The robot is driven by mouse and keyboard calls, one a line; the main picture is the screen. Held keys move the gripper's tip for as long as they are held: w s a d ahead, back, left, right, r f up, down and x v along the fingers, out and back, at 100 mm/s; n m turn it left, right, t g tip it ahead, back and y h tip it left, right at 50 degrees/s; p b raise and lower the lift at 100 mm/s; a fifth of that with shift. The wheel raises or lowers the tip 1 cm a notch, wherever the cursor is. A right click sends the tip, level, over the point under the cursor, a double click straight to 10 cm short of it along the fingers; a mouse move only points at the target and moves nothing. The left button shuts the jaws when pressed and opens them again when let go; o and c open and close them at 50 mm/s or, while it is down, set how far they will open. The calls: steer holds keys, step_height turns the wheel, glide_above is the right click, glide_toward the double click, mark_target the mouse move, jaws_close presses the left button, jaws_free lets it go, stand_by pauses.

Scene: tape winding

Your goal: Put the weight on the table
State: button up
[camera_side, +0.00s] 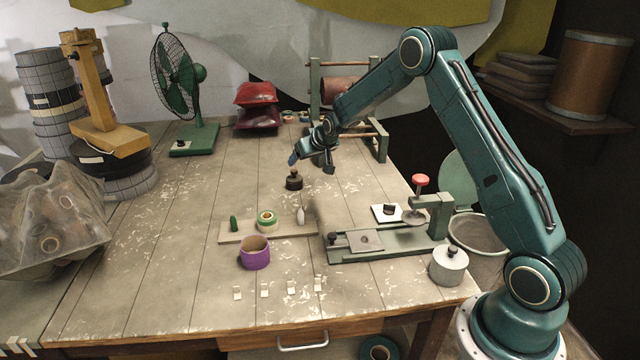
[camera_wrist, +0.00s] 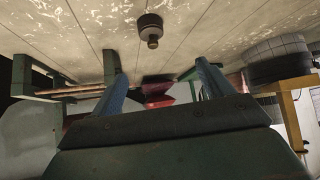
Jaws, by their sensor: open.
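A small dark weight (camera_side: 294,181) with a knob on top stands upright on the table (camera_side: 215,190), behind the small wooden board. It also shows in the wrist view (camera_wrist: 150,27), top centre, on bare planks. My gripper (camera_side: 311,163) is just above and to the right of the weight in the side view. Its blue fingers are apart with nothing between them. In the wrist view my gripper (camera_wrist: 163,78) points past the weight, which lies outside the fingers and apart from them.
A wooden board (camera_side: 285,231) holds a tape roll (camera_side: 267,221) and small items. A purple roll (camera_side: 254,252) stands in front. A green press fixture (camera_side: 390,245) and a pale knobbed canister (camera_side: 449,265) are at right. A fan (camera_side: 180,90) stands at back left. The table's left middle is clear.

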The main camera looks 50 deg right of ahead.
steer(key=f, duration=0.1)
steer(key=d+f, duration=0.1)
steer(key=w+d+f, duration=0.1)
steer(key=f, duration=0.1)
steer(key=shift+d, duration=0.25)
steer(key=shift+w+f, duration=0.1)
glide_toward(295, 178)
steer(key=shift+x, duration=2.1)
steer(key=shift+d+f, duration=0.1)
steer(key=shift+f, duration=0.05)
steer(key=shift+x, duration=2.45)
steer(key=c, duration=1.2)
steer(key=shift+w, duration=0.1)
steer(key=shift+c, duration=1.2)
